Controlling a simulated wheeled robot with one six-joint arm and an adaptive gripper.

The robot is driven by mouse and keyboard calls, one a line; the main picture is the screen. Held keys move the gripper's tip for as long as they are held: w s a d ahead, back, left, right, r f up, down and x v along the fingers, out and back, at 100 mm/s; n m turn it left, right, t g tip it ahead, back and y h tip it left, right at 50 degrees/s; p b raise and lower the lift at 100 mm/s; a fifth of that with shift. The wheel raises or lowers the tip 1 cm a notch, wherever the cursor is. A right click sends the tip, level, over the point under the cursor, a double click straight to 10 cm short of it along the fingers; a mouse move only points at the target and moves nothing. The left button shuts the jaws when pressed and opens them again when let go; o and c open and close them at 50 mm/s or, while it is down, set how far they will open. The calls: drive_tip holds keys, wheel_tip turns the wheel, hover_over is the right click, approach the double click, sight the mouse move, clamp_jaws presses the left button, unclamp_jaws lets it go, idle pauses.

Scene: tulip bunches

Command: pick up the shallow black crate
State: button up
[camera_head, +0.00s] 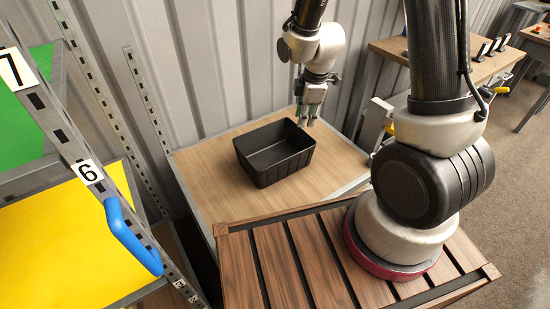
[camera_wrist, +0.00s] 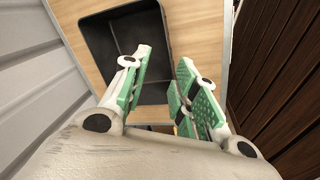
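The shallow black crate (camera_head: 284,170) stands upright and empty on a light wooden table top. It also shows in the wrist view (camera_wrist: 103,48), partly hidden behind my fingers. My gripper (camera_head: 310,122) is at the crate's far right corner, pointing down. In the wrist view my gripper (camera_wrist: 165,72) has its green-padded fingers apart, with nothing between them. The left finger overlaps the crate's inside and the right finger lies over the crate's edge and the wood beside it. I cannot tell whether either finger touches the crate.
The light wooden table top (camera_head: 215,180) is bare around the crate. A corrugated wall (camera_head: 190,60) stands close behind. A metal shelf rack with a yellow shelf (camera_head: 60,240) and blue handle (camera_head: 132,238) is at the left. A wooden workbench (camera_head: 485,68) stands at the right.

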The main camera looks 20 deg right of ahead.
sight(290, 163)
drive_tip(key=a+f+n, duration=0.1)
drive_tip(key=f+n, duration=0.1)
drive_tip(key=f, duration=0.5)
drive_tip(key=a+f+n, duration=0.1)
drive_tip(key=f, duration=0.6)
drive_tip(key=a+f+n, duration=0.1)
drive_tip(key=f+n, duration=0.1)
drive_tip(key=f, duration=0.6)
drive_tip(key=shift+w+a+f+n+g, duration=0.1)
drive_tip(key=shift+w+a+n+g, duration=0.2)
drive_tip(key=shift+w+a+g, duration=0.1)
clamp_jaws()
